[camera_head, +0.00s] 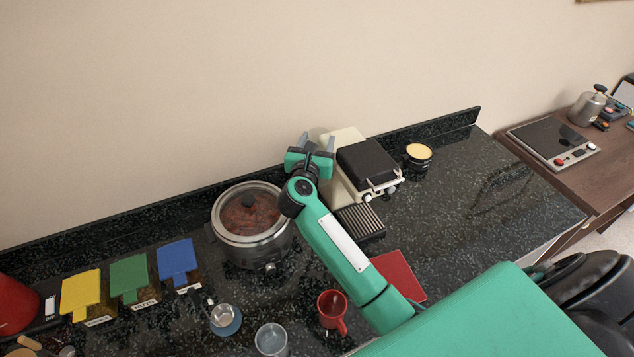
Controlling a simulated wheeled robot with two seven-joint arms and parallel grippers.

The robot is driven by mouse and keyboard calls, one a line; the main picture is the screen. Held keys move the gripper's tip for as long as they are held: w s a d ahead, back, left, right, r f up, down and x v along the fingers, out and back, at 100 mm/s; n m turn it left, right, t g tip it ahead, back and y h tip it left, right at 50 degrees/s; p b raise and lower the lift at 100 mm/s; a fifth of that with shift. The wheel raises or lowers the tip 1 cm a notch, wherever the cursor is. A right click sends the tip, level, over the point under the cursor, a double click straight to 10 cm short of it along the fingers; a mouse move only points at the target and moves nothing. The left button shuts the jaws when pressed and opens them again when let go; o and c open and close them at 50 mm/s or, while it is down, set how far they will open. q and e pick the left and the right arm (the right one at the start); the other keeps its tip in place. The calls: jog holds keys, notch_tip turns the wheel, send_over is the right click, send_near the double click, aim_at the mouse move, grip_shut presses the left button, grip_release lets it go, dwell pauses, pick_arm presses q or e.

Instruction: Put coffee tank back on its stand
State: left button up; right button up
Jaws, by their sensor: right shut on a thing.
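The cream and black coffee machine (367,165) stands on the dark speckled counter against the back wall. A black ridged drip tray (360,223) is at its front. My right gripper (317,141) is at the left rear side of the machine, its two grey fingers pointing toward the wall. It is shut on what I take to be the coffee tank. The gripper and the machine hide most of that spot, so I cannot make out the tank's shape or whether it touches its stand. My left gripper is not in view.
A round lidded cooker (246,222) stands close left of my right arm. A red mug (332,309), a glass (271,340) and a red mat (399,275) lie near the arm. A black jar (417,157) is right of the machine. The counter's right part is clear.

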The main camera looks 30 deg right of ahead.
notch_tip(320, 180, down, 10)
jog(key=b, duration=0.7)
notch_tip(320, 180, down, 4)
jog(key=b, duration=0.3)
jog(key=shift+f, duration=0.25)
jog(key=shift+r, duration=0.1)
jog(key=o, duration=1.2)
